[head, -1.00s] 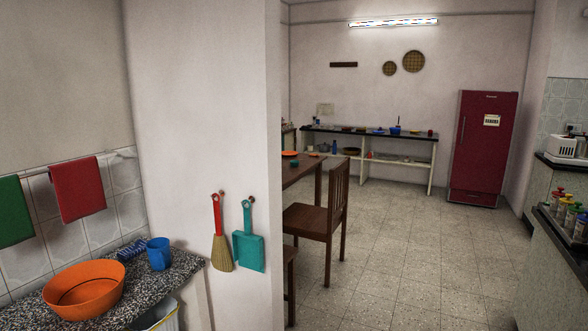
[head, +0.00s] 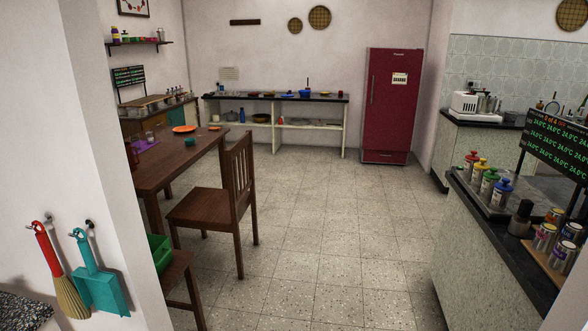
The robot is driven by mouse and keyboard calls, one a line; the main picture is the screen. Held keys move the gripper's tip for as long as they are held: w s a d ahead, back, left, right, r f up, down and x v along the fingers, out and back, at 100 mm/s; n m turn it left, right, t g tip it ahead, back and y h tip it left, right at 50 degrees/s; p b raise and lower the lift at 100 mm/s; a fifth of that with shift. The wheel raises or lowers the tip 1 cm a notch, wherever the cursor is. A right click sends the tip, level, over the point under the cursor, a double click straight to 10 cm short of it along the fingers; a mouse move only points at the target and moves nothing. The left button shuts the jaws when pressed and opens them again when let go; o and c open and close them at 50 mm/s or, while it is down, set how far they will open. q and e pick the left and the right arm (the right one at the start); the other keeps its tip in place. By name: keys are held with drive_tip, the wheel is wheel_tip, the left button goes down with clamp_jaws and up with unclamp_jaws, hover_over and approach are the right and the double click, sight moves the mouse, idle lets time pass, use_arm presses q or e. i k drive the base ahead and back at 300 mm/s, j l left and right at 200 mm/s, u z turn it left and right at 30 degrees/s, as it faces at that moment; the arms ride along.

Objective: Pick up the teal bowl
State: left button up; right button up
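A small teal item (head: 190,142), which looks like the teal bowl, sits near the right edge of the brown dining table (head: 160,168) in the head view. It is too small to make out its shape well. An orange plate (head: 184,129) lies behind it on the same table. Neither of my grippers shows in the head view, so I cannot see whether they hold anything.
A wooden chair (head: 213,204) stands at the table's right side, and a stool with a green container (head: 160,252) stands nearer. A wall with a hanging teal dustpan (head: 100,290) borders the left. A counter (head: 490,250) borders the right. The tiled floor between is clear.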

sight(190, 142)
drive_tip(key=i+z, duration=0.2)
drive_tip(key=i, duration=1.7)
drive_tip(key=i+u, duration=0.1)
drive_tip(key=i, duration=0.85)
drive_tip(key=i+l+u, duration=0.15)
drive_tip(key=i, duration=0.75)
drive_tip(key=i+j+z, duration=0.1)
drive_tip(key=i, duration=1.8)
drive_tip(key=i+u, duration=0.4)
drive_tip(key=i+l+u, duration=0.1)
drive_tip(key=i+u, duration=0.25)
drive_tip(key=i+l+u, duration=0.25)
drive_tip(key=u, duration=0.15)
drive_tip(key=i, duration=0.05)
